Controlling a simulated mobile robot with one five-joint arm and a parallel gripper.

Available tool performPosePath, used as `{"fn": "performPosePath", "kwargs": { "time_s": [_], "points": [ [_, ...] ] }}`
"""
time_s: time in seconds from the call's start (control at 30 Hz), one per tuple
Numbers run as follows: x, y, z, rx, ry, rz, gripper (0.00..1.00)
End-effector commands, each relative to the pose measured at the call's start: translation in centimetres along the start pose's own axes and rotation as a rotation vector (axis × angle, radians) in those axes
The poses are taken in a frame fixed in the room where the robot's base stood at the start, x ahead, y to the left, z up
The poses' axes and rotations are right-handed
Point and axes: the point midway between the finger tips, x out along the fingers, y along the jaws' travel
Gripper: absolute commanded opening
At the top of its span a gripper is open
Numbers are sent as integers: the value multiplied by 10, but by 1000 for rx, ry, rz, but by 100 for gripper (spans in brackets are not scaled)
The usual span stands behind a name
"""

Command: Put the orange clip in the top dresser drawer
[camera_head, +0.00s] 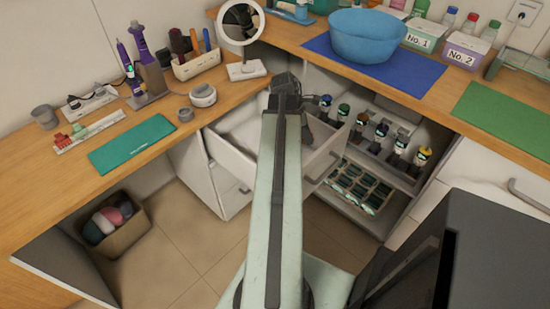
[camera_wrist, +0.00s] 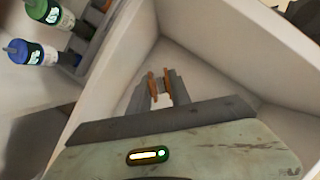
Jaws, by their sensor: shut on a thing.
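The orange clip (camera_wrist: 166,80) shows as small orange-brown pieces between the fingertips of my gripper (camera_wrist: 159,88) in the wrist view. My gripper is shut on it. The white dresser drawer (camera_head: 322,157) is pulled open below the corner of the counter. In the wrist view, the drawer's pale walls (camera_wrist: 215,70) surround the fingers, which point into it. I cannot tell whether the clip touches the drawer bottom. In the head view, my arm crosses the drawer and hides the clip and fingertips.
Just right of the drawer, an open rack (camera_head: 372,150) holds several bottles. A round mirror (camera_head: 241,22) stands on the counter behind. A teal mat (camera_head: 131,143) lies left, and a blue bowl (camera_head: 368,37) sits at the back right. A dark box-like body (camera_head: 495,245) fills the lower right.

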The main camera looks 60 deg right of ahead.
Motion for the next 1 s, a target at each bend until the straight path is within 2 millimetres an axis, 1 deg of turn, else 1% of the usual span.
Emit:
{"fn": "performPosePath", "kwargs": {
  "time_s": [0.07, 0.3, 0.33, 0.53, 0.57, 0.7, 0.77, 1.0],
  "points": [
    [9, 0, -4, 0, 0, 0, 0],
    [56, 0, -23, 0, 0, 0, 0],
    [59, 0, -24, 0, 0, 0, 0],
    [60, 0, -24, 0, 0, 0, 0],
    [64, 0, -26, 1, 0, 0, 0],
    [87, 0, -35, 1, 0, 0, 0],
    [94, 0, -38, 1, 0, 0, 0],
    [91, 0, -36, 1, 0, 0, 0]
  ]
}}
